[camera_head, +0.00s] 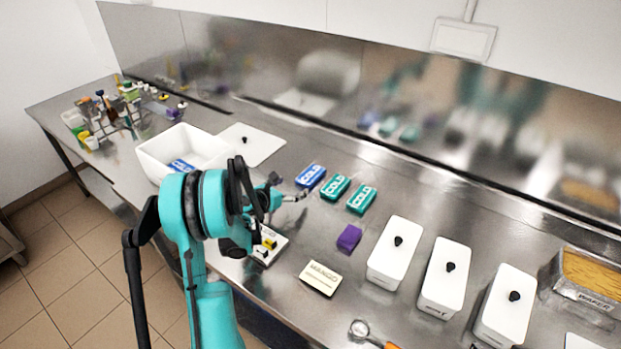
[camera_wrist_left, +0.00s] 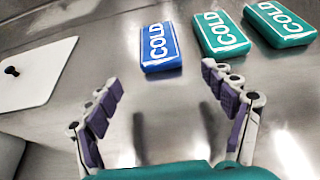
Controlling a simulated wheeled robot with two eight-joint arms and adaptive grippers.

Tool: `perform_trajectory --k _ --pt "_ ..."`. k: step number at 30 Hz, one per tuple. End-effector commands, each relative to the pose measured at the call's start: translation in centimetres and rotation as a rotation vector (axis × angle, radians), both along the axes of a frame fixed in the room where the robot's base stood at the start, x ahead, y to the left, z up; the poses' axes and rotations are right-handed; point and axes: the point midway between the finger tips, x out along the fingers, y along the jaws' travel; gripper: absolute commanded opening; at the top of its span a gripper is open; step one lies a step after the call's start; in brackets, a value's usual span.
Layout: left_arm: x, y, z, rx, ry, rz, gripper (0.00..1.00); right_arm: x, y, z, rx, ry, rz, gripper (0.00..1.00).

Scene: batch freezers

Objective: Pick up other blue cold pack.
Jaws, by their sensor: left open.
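A blue cold pack (camera_head: 310,176) lies on the steel counter, at the left end of a row with a teal cold pack (camera_head: 335,187) and another teal cold pack (camera_head: 361,199). The blue pack also shows at the top middle of the left wrist view (camera_wrist_left: 160,46). Another blue cold pack (camera_head: 181,166) lies inside the white open box (camera_head: 150,158). My left gripper (camera_wrist_left: 168,107) is open and empty, with its fingers apart and pointing toward the blue pack on the counter, short of it. My right gripper is not in view.
A white lid (camera_head: 262,148) with a black knob lies beside the box. A purple block (camera_head: 349,238), a Mango card (camera_head: 320,278) and several white lidded tubs (camera_head: 396,255) stand to the right. A bottle rack (camera_head: 118,120) is at the far left. A steel wall (camera_head: 400,90) backs the counter.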

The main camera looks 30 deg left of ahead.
Motion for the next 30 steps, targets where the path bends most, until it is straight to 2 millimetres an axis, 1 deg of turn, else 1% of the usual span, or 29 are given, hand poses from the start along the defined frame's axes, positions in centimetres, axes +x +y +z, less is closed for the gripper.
perform_trajectory --k 3,8,12,15,18,23,24,26,27,29,30 --pt "1.4 -0.2 -0.7 -0.004 0.000 -0.002 0.83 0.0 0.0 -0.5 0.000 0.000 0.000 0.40" --pt "2.7 -0.3 -1.2 -0.001 0.000 -0.002 0.83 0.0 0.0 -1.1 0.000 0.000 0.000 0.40" --pt "4.6 -0.3 -2.1 -0.001 0.001 -0.004 0.83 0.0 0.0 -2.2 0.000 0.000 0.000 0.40" --pt "6.1 -0.4 -2.6 0.001 0.001 -0.004 0.83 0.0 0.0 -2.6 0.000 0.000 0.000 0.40" --pt "6.7 -0.4 -2.7 0.001 0.001 -0.003 0.83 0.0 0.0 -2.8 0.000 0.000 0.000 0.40" --pt "6.7 -0.4 -2.6 0.002 0.001 -0.002 0.83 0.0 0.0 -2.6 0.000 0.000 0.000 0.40" --pt "6.7 -0.4 -2.5 0.001 0.001 -0.003 0.78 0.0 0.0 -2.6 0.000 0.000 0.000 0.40" --pt "6.7 -0.4 -2.5 0.001 0.001 -0.003 0.62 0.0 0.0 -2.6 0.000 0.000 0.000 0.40" --pt "6.7 -0.4 -2.5 0.001 0.001 -0.003 0.51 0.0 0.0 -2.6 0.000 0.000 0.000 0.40" --pt "6.7 -0.4 -2.6 0.001 0.001 -0.003 0.35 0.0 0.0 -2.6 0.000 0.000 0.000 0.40" --pt "6.7 -0.4 -2.6 0.001 0.001 -0.003 0.25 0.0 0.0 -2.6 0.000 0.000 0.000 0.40"
